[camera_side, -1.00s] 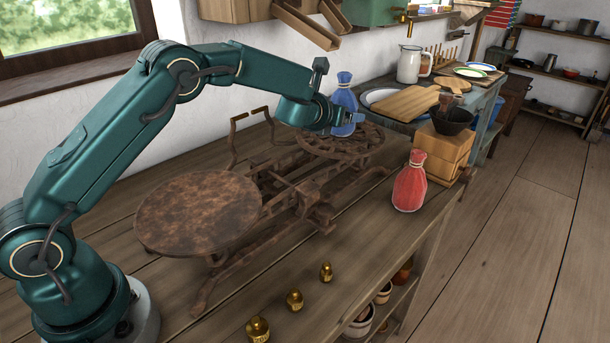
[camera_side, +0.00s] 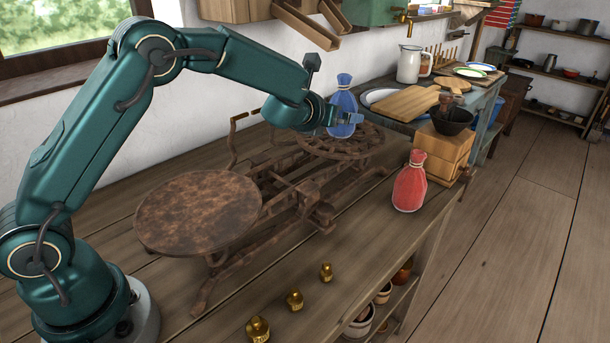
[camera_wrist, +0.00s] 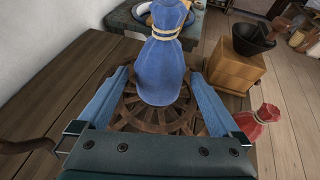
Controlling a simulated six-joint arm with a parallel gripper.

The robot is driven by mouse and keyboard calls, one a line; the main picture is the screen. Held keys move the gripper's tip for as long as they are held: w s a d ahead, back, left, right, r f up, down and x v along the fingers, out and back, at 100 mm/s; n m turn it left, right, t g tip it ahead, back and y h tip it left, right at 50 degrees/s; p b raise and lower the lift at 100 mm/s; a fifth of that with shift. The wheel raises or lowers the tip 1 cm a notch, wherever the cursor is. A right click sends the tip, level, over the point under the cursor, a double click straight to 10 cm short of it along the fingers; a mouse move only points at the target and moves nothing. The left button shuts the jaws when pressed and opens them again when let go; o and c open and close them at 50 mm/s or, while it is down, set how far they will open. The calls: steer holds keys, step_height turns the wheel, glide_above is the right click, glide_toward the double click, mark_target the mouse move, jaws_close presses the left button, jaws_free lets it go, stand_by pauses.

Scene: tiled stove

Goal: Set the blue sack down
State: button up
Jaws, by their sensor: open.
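The blue sack (camera_side: 342,108) stands upright on the far, spoked pan (camera_side: 366,142) of the rusty balance scale. In the wrist view the blue sack (camera_wrist: 161,68) has a tan tie around its neck, and the spoked pan (camera_wrist: 150,116) shows beneath it. My gripper (camera_side: 350,118) is at the sack. In the wrist view its two blue fingers (camera_wrist: 160,90) are spread, one on each side of the sack, with a gap at each side. The sack's top edge is cut off in the wrist view.
A red sack (camera_side: 410,182) stands on the bench, with a wooden coffee grinder (camera_side: 443,149) behind it. Several brass weights (camera_side: 295,299) line the front. The near round plate (camera_side: 198,210) of the scale is empty. A cutting board (camera_side: 405,103) lies behind.

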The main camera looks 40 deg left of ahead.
steer(key=s+a+r+n+g+y, duration=0.1)
steer(key=s+r+n, duration=0.2)
steer(key=s+n, duration=0.4)
steer(key=s+a+r+n+g+y, duration=0.15)
steer(key=s+n, duration=0.25)
steer(key=s, duration=0.5)
steer(key=s+n+g, duration=0.1)
steer(key=s+n, duration=0.3)
steer(key=n, duration=0.1)
steer(key=s+d+f+n+g+h, duration=0.1)
steer(key=s+n+g, duration=0.1)
steer(key=s+n, duration=0.3)
steer(key=s+d+n+g+h, duration=0.1)
steer(key=s+n, duration=0.3)
steer(key=s, duration=0.1)
steer(key=shift+f+n, duration=0.4)
steer(key=s+d+n+h, duration=0.1)
steer(key=d+n, duration=0.1)
steer(key=s+d+n+h, duration=0.1)
steer(key=s+d+n, duration=0.1)
steer(key=s+d+f+n+g+h, duration=0.1)
steer(key=s+d+n+h, duration=0.1)
steer(key=shift+s+d+n, duration=0.1)
steer(key=shift+s+n, duration=0.15)
steer(key=shift+n, duration=0.15)
steer(key=shift+s+d, duration=0.15)
steer(key=shift+d, duration=0.15)
